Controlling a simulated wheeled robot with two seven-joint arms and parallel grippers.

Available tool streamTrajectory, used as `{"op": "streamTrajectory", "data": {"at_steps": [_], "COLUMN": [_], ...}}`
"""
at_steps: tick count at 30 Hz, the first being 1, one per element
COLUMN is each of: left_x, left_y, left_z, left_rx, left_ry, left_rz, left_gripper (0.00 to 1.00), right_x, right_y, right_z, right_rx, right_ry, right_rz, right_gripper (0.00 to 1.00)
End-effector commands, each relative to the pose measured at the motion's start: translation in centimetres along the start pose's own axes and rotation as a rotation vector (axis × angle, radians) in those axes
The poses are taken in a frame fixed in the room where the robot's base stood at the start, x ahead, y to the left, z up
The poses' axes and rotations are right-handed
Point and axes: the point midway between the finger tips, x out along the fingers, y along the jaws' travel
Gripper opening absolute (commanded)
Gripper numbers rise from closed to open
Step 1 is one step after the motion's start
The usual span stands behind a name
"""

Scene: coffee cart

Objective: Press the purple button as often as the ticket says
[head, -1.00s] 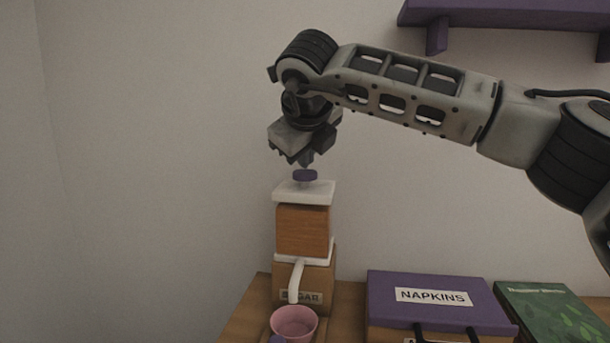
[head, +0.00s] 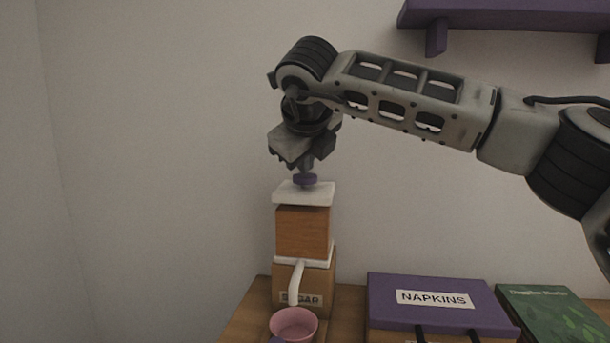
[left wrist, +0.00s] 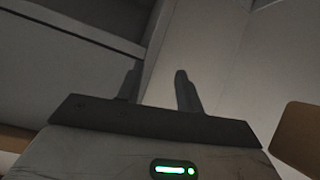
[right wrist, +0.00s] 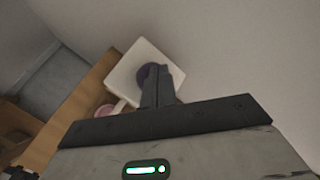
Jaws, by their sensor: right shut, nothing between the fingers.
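The purple button (head: 305,180) sits on the white top (head: 303,194) of the sugar dispenser (head: 303,232), which has a wooden body and a white spout. My right gripper (head: 306,170) is shut and empty, pointing down with its fingertips at the button. In the right wrist view the fingers (right wrist: 158,88) overlap the purple button (right wrist: 146,74); I cannot tell whether they touch it. My left gripper (left wrist: 158,88) shows only in the left wrist view, with its fingers apart and nothing between them. No ticket shows in these views.
A pink cup (head: 293,325) stands below the spout. A purple napkins box (head: 440,315) and a green book (head: 550,315) lie to the right on the wooden surface. A purple shelf (head: 510,14) hangs on the wall at the upper right.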

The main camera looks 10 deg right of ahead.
Motion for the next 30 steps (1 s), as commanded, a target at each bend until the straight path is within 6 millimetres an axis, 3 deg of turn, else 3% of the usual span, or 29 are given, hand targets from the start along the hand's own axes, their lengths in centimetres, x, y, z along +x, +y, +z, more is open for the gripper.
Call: {"op": "streamTrajectory", "data": {"at_steps": [30], "left_x": [0.32], "left_y": [-0.09], "left_z": [0.14], "left_rx": [0.002], "left_ry": [0.007], "left_rz": [0.0], "left_gripper": [0.36], "right_x": [0.52], "right_y": [0.33], "right_z": [-0.4], "right_rx": [-0.001], "right_ry": [0.005], "right_rz": [0.002], "right_gripper": [0.0]}}
